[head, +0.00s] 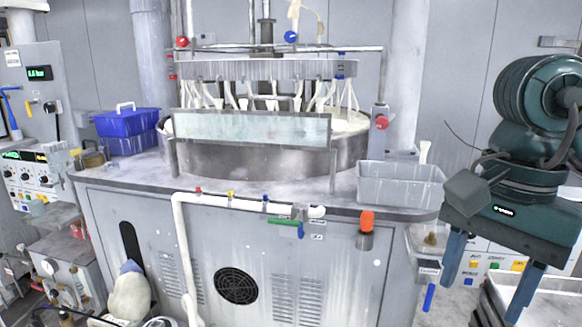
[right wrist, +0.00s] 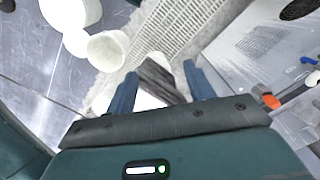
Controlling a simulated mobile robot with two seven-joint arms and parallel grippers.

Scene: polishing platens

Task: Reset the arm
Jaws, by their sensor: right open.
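My right arm (head: 535,120) is dark green and folded at the right side of the head view, right of the polishing machine. My right gripper (head: 481,298) hangs from it with its two blue fingers pointing down and spread apart. The right wrist view shows the same fingers (right wrist: 160,72) open with a gap between them. Nothing is gripped; a dark striped thing and a white piece show beyond the gap, and I cannot tell what they are. My left gripper is not in view.
The polishing machine's cabinet (head: 330,260) fills the middle. On its top sit a grey bin (head: 400,187) at the right and blue boxes (head: 127,130) at the left. White containers (right wrist: 105,50) show near the fingers in the right wrist view.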

